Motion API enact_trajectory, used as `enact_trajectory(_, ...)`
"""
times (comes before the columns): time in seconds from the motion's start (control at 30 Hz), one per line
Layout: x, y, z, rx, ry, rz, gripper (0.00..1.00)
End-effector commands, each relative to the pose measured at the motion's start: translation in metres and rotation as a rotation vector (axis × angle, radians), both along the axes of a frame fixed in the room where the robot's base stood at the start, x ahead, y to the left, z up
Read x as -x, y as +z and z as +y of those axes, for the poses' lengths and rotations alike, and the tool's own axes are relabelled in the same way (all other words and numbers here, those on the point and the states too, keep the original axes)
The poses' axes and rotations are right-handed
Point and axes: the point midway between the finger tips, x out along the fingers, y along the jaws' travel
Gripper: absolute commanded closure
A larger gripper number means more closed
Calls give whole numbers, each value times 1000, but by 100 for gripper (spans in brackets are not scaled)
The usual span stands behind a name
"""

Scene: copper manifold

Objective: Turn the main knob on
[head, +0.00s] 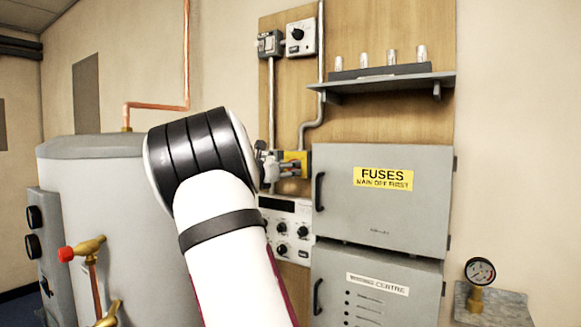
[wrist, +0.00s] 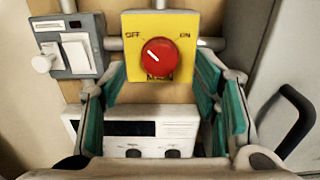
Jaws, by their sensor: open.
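The main knob (wrist: 159,56) is a round red knob on a yellow plate (wrist: 188,78). The plate reads OFF at upper left, ON at upper right and MAIN below. The knob's white mark points to the upper left, toward OFF. My gripper (wrist: 161,84) is open and empty, its teal-padded fingers spread to either side below the knob. No contact with the knob shows. In the head view, part of the yellow plate (head: 303,157) shows behind my gripper (head: 279,166); the red knob is hidden there.
A grey switch box (wrist: 70,52) is left of the plate. A white panel with black knobs (head: 288,222) is below. The fuse cabinet (head: 383,215) and its black handle (wrist: 294,120) are close on the right. A shelf (head: 385,80) is above; a large grey tank (head: 110,200) is left.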

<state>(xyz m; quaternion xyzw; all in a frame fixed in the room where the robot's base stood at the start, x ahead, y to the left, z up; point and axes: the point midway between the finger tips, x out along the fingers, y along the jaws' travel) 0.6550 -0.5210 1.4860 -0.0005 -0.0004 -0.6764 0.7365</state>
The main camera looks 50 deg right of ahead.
Motion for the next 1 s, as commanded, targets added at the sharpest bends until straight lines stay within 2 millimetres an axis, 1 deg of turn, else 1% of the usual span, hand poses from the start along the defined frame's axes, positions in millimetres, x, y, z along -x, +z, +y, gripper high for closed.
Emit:
enact_trajectory(0.03, 0, 0, -8, 0, -2, 0, 44)
enact_trajectory(0.1, -1, 0, -17, 0, -2, 0, 44)
enact_trajectory(0.2, -1, 0, -25, 0, -1, 0, 44)
enact_trajectory(0.33, -3, 0, -29, -1, 1, 0, 44)
enact_trajectory(0.57, -3, 0, -30, -1, 1, -1, 44)
enact_trajectory(0.6, -3, 0, -30, -1, 1, -1, 47)
enact_trajectory(0.63, -3, 0, -30, -1, 1, -1, 53)
enact_trajectory(0.67, -3, 0, -30, -1, 1, -1, 60)
enact_trajectory(0.7, -3, 0, -30, -1, 1, -1, 69)
enact_trajectory(0.77, -3, 0, -30, -1, 1, -1, 83)
enact_trajectory(0.8, -3, 0, -30, -1, 0, -1, 92)
enact_trajectory(0.83, -3, 0, -30, -1, 0, -1, 94)
enact_trajectory(1.0, -2, 0, -30, -1, 0, -4, 94)
